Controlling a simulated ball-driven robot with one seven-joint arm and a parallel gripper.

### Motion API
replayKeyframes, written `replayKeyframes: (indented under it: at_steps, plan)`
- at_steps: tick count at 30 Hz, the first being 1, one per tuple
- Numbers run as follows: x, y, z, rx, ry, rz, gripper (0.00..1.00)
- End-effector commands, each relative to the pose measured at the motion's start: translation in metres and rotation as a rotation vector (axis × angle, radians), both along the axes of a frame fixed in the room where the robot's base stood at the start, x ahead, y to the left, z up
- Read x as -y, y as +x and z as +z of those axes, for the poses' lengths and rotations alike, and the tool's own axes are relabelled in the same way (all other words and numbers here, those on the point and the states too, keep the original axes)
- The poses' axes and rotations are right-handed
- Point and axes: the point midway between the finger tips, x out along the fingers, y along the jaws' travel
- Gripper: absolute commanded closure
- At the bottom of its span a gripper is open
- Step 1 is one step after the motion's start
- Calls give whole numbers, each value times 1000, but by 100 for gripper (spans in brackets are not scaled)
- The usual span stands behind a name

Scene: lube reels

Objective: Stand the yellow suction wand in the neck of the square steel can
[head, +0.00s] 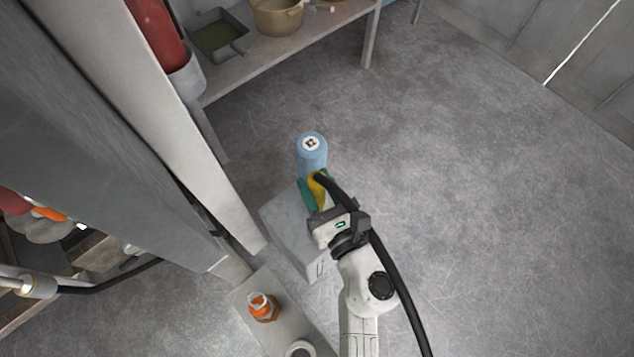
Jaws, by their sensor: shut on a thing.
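The yellow suction wand (318,189) is in my gripper (317,205), which is shut on it. A black hose runs from the wand back along my arm. Wand and gripper are over the right side of a pale grey box-shaped block (284,221), just in front of a blue cylinder (312,155). A green part shows beside the wand. I cannot make out the square steel can or its neck for certain. The wand's lower end is hidden, and I cannot tell whether it touches anything.
An orange bottle (263,307) and a white ring-shaped item (299,349) are on a narrow grey surface (246,290) at the bottom. A shelf (270,61) with a tray and a tan pot stands at the back. The floor to the right (500,200) is clear.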

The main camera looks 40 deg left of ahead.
Motion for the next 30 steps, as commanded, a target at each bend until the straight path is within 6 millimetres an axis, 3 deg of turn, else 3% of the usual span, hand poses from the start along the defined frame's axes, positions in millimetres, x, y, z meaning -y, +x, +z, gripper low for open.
replayKeyframes:
  at_steps: [23,24,30]
  plan:
    - [0,0,-7,0,-1,0,100]
    - [0,0,-7,-1,-2,0,57]
    - [0,0,-7,0,-1,0,38]
